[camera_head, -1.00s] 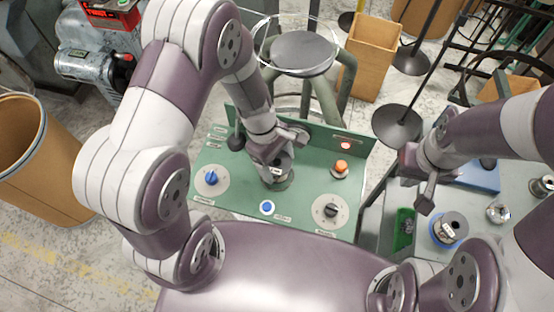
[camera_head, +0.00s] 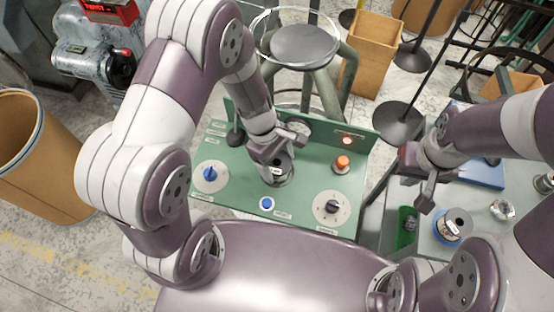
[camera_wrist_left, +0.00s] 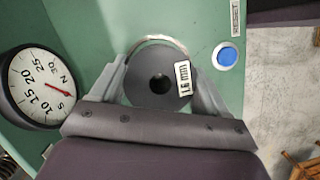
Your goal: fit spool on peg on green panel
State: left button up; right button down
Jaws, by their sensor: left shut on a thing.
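My left gripper (camera_head: 272,157) is over the middle of the green panel (camera_head: 230,158). It is shut on a dark grey spool (camera_wrist_left: 148,98) with a white "1.6 mm" label. In the left wrist view a finger sits on each side of the spool, and its round face with a dark centre hole faces the camera. A silver curved rim (camera_wrist_left: 158,38) shows behind the spool. The peg is hidden, so I cannot tell whether the spool is around it. My right gripper (camera_head: 417,180) is above the right-hand table, with its jaws unclear.
The panel carries a blue knob (camera_head: 210,174), black knob (camera_head: 332,207), orange button (camera_head: 342,162) and blue button (camera_head: 267,203). A round dial (camera_wrist_left: 40,86) is close beside the left gripper. Another spool (camera_head: 455,222) stands on the right-hand table.

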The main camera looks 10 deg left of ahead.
pick_arm(q)
jog(key=shift+f, duration=0.25)
jog(key=o, duration=1.3)
jog(key=shift+o, duration=0.2)
jog(key=shift+r, duration=0.1)
jog(key=v, duration=1.3)
jog(key=s+a+r+m+t+y, duration=0.1)
jog(key=s+a+m+t+y, duration=0.1)
jog(key=m, duration=1.1)
jog(key=s+a+y, duration=0.1)
jog(key=s+a, duration=0.1)
jog(key=a, duration=0.1)
jog(key=shift+s+a+r+t+p, duration=0.25)
jog(key=shift+s+r+t+p, duration=0.1)
jog(key=shift+t+p, duration=0.05)
